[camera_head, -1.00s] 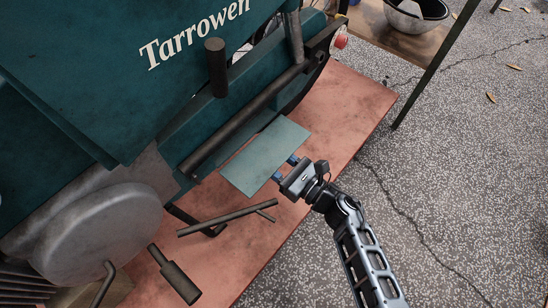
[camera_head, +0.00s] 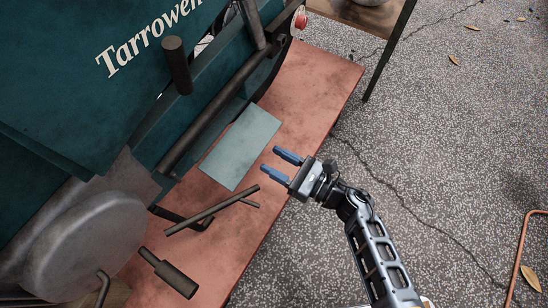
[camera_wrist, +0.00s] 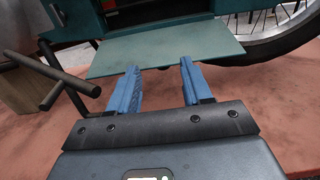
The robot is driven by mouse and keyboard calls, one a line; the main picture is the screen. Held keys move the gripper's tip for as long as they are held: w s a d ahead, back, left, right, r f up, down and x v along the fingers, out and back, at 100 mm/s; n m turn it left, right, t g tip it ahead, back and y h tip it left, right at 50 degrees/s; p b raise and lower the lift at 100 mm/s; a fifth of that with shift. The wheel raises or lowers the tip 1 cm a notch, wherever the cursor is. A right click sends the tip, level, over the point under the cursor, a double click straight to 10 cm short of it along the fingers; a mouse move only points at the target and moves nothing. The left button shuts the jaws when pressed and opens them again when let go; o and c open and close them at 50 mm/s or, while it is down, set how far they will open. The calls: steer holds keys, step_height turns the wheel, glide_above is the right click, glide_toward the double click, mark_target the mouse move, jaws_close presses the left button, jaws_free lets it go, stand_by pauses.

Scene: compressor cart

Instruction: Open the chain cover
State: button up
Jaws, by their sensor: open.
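The chain cover appears to be the flat teal plate (camera_head: 240,147) on the side of the green machine. It sticks out from the machine's lower side, roughly level, above the reddish platform. In the wrist view the plate (camera_wrist: 165,48) lies across the top, with a dark opening behind it. My gripper (camera_head: 270,159) is open and empty, just off the plate's outer edge. In the wrist view the blue fingers (camera_wrist: 159,68) point at that edge, with nothing between them. The plate's inner edge and any hinge are not clear.
A dark crank or pedal bar (camera_head: 212,209) juts out left of the plate; it also shows in the wrist view (camera_wrist: 50,80). A dark rail (camera_head: 207,122) runs above the plate. A spoked wheel (camera_wrist: 275,35) is behind at right. The paved floor (camera_head: 450,150) at right is mostly clear.

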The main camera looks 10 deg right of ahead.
stand_by(0.3)
steer(key=s+d+r+n+t+h, duration=0.1)
steer(key=s+d+r+n+h, duration=0.3)
steer(key=s+r+n, duration=0.3)
steer(key=s+d+r+n+t+h, duration=0.1)
steer(key=s+d+r+n+h, duration=0.4)
steer(key=s+n, duration=0.5)
steer(key=s+d+r+n+t+h, duration=0.1)
steer(key=s+d+r+n+h, duration=0.4)
steer(key=s+d+r+n, duration=0.3)
steer(key=v, duration=0.8)
steer(key=shift+a+r+p, duration=0.15)
steer(key=shift+r+p, duration=0.15)
steer(key=shift+r, duration=0.05)
steer(key=shift+n, duration=0.3)
step_height(320, 180, up, 21)
steer(key=p, duration=2.1)
steer(key=shift+w, duration=0.1)
steer(key=shift+c, duration=0.2)
steer(key=shift+f, duration=0.15)
